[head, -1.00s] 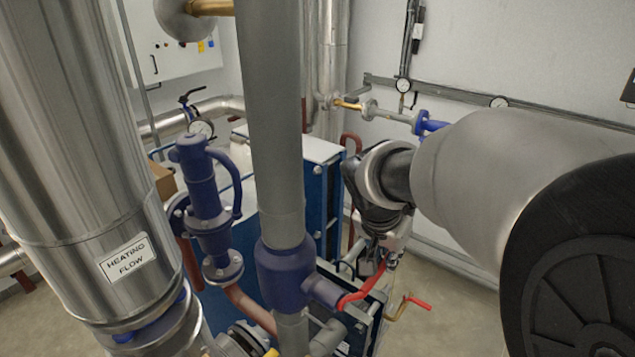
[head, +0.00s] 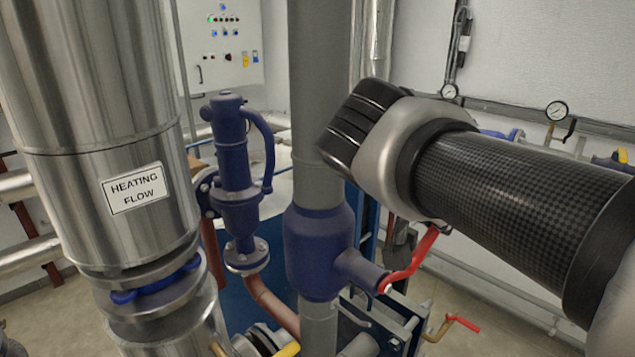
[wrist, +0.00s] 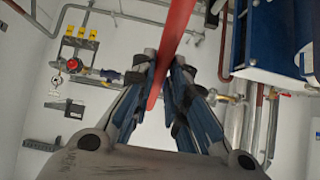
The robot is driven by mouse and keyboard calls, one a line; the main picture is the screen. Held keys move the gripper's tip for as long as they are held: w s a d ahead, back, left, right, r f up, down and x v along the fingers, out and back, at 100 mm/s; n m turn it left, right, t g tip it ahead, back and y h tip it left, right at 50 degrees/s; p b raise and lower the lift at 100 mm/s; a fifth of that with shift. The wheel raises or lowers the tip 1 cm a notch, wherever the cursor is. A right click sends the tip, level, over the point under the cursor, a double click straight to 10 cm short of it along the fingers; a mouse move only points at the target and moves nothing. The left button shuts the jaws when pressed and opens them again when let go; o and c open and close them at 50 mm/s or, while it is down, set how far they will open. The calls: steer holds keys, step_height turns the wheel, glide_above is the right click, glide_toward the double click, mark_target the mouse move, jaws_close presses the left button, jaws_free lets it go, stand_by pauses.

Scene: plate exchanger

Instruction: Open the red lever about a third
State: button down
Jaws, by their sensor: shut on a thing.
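The red lever (head: 410,262) sits on the side stub of the blue valve (head: 318,252) on the grey vertical pipe. In the head view it rises to the right from the stub, and its upper end passes behind my wrist. In the wrist view the red lever (wrist: 172,40) runs between the two fingers of my gripper (wrist: 166,68), which is shut on it. The fingers are hidden in the head view by my arm.
A blue safety valve (head: 237,180) stands left of the grey pipe. A large metal pipe labelled HEATING FLOW (head: 135,188) fills the left side. A smaller red-ended handle (head: 463,323) is low at the right. Gauges (head: 556,111) line the back wall.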

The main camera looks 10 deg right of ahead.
steer(key=shift+a+r+b, duration=0.1)
steer(key=shift+r+b, duration=0.25)
steer(key=shift+s+h, duration=0.1)
steer(key=shift+h, duration=0.2)
steer(key=c, duration=1.6)
jaws_free()
steer(key=shift+a, duration=0.1)
steer(key=v, duration=1.2)
steer(key=shift+s, duration=0.15)
